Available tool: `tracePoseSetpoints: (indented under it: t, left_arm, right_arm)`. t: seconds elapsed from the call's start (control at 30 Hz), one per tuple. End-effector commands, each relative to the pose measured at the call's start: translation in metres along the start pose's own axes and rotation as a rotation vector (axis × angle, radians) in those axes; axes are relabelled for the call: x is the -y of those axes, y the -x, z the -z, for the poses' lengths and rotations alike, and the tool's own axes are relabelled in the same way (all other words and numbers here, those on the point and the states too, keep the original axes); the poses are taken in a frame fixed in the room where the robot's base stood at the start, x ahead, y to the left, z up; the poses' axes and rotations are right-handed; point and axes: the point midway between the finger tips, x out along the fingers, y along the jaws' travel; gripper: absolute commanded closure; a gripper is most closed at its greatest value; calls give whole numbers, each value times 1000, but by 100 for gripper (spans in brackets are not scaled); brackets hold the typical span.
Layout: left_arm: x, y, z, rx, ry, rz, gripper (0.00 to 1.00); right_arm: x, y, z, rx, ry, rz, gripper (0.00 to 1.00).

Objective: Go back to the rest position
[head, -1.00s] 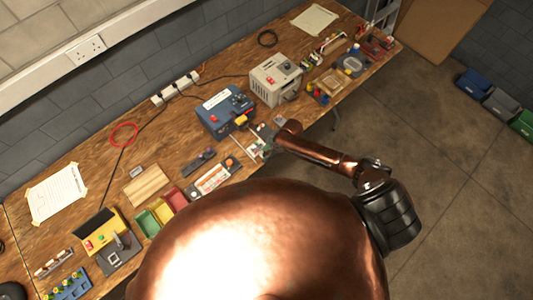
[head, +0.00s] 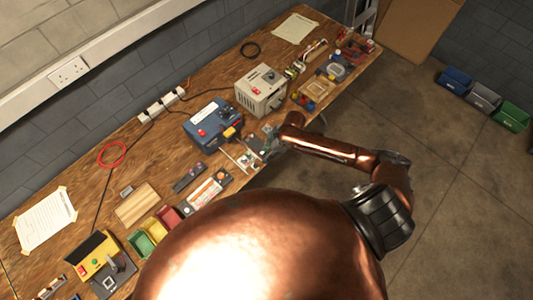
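My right arm reaches in from the lower right, and its gripper (head: 268,141) is at the front edge of the workbench (head: 90,175). It is just right of a blue charger box (head: 213,124) with a yellow connector (head: 231,132) at its front. The gripper is small, dark and seen from above, and its fingers do not show clearly enough to tell whether they are open. I see nothing clearly held in it. My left gripper is not in view. My own copper-coloured body hides the lower middle of the picture.
A grey power unit (head: 262,91) stands behind the charger. The floor (head: 440,170) right of the bench is clear. Coloured crates (head: 482,97) stand by the far wall.

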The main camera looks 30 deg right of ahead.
Motion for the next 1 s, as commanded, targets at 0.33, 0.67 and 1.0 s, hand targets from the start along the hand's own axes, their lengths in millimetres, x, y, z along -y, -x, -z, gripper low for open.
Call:
tracePoseSetpoints:
  t: [0.33,0.67,1.0]
  left_arm:
    - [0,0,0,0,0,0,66]
    - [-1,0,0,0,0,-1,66]
    - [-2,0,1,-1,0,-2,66]
  right_arm:
    - [0,0,0,0,0,0,66]
    - [29,-7,10,-21,-35,-1,66]
    - [103,42,-15,-47,-466,-197,66]
